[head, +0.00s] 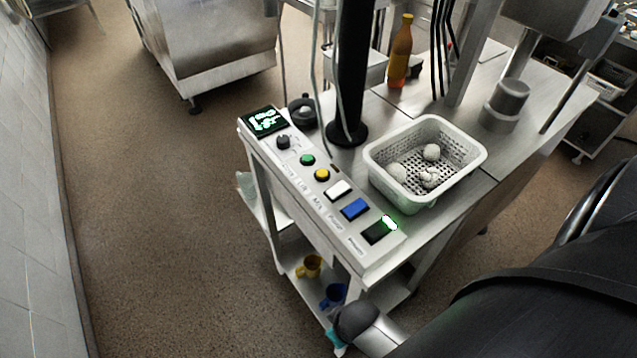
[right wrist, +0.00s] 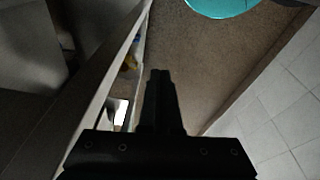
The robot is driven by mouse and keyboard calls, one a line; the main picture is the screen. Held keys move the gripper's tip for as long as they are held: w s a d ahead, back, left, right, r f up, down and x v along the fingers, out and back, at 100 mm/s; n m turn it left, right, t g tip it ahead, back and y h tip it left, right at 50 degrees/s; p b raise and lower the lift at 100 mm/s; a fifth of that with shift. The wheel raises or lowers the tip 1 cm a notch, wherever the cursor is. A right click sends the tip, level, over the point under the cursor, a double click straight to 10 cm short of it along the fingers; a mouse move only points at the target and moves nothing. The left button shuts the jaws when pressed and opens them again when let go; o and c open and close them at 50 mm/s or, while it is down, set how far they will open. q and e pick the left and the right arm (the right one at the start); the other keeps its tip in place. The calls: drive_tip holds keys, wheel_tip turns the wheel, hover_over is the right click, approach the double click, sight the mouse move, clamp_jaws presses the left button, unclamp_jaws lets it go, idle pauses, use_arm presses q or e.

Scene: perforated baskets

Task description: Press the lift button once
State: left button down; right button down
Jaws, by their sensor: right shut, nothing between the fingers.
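The control panel (head: 262,158) runs along the left edge of the steel cart in the head view. It carries a lit green display (head: 265,121), a black knob (head: 283,142), a green button (head: 307,160), a yellow button (head: 322,175), a white button (head: 339,190) and a blue button (head: 355,208). A small label reading "Lift" appears beside the green button. My right gripper (right wrist: 160,73) is shut and empty, pointing down past the cart's side in the right wrist view. My right arm enters the head view at lower right, below the panel. My left gripper is out of view.
A white perforated basket (head: 384,182) with several pale lumps stands right of the panel. A black column (head: 352,75) and an amber bottle (head: 400,52) stand behind. Cups (head: 309,267) sit on the lower shelf. The floor left of the cart is clear.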

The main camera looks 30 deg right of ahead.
drive_tip(key=w+r+n+t+y+p, duration=0.15)
drive_tip(key=w+r+p, duration=0.35)
drive_tip(key=r, duration=0.9)
drive_tip(key=w+r+n+t+p, duration=0.15)
drive_tip(key=w+r+p, duration=0.25)
drive_tip(key=r, duration=0.9)
drive_tip(key=w+d+r+n+t, duration=0.1)
drive_tip(key=w+d+r+n, duration=0.2)
drive_tip(key=w+d, duration=0.3)
drive_tip(key=w+d+r+n+t+p, duration=0.1)
drive_tip(key=w+d+r+n, duration=0.3)
drive_tip(key=w, duration=0.5)
drive_tip(key=shift+w+d+r+t+y, duration=0.15)
drive_tip(key=shift+d+r+t+y, duration=0.3)
drive_tip(key=shift+d+t, duration=0.4)
drive_tip(key=shift+d+f, duration=0.1)
drive_tip(key=b, duration=0.7)
hover_over(327, 177)
wheel_tip(327, 177, down, 8)
drive_tip(key=shift+r, duration=0.15)
drive_tip(key=shift+f+b, duration=0.35)
drive_tip(key=shift+f, duration=0.15)
drive_tip(key=shift+f, duration=0.1)
